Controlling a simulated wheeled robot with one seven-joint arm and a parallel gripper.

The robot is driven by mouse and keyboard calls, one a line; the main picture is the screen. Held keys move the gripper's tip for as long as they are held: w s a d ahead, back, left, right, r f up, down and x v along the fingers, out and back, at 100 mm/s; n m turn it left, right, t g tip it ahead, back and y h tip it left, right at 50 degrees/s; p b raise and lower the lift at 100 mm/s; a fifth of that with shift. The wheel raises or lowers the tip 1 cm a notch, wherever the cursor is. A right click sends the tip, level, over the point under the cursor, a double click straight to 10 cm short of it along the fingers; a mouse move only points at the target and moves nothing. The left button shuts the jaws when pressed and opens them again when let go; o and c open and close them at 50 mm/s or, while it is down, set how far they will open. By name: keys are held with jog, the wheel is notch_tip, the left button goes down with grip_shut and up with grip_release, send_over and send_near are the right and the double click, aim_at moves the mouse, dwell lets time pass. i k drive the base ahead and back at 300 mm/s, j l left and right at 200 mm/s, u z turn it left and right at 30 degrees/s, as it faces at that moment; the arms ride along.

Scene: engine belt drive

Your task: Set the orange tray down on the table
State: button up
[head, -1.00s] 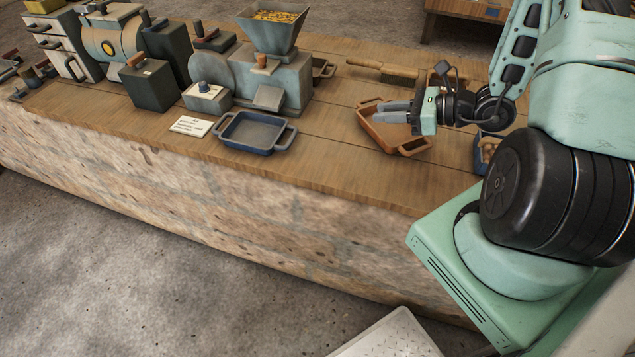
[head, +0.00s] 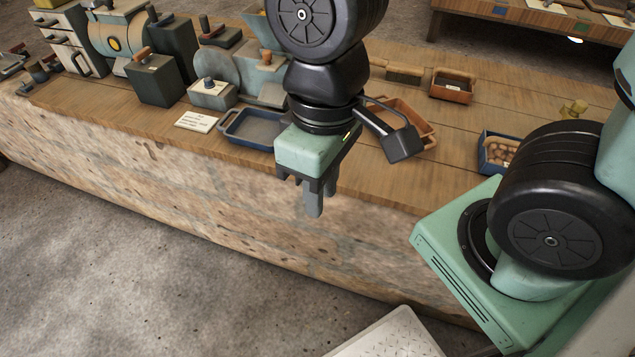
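The orange tray (head: 424,124) rests on the wooden table (head: 365,183), right of the middle of the view. My wrist and its dark camera hide its left and front parts. My gripper (head: 310,197) hangs in front of the table's front edge in this view, left of the tray and apart from it, with its fingers pointing down. Nothing shows held in it. The fingers overlap from this angle, so their gap cannot be made out.
A blue tray (head: 237,127) sits behind my gripper, partly hidden by it. A small orange bin (head: 452,93) and a blue bin of brown pieces (head: 482,152) stand to the right. Machines with a hopper line the table's left; a white card (head: 196,122) lies near the front edge.

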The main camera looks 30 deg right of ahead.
aim_at(106, 98)
jog(key=z, duration=0.45)
jog(key=i+j+z, duration=0.15)
jog(key=z, duration=0.25)
jog(key=i+j+z, duration=0.15)
jog(key=j+z, duration=0.25)
jog(key=i+j+z, duration=0.1)
jog(key=j+z, duration=0.15)
jog(key=z, duration=0.15)
jog(key=j, duration=0.4)
jog(key=i+j, duration=0.15)
jog(key=j, duration=0.25)
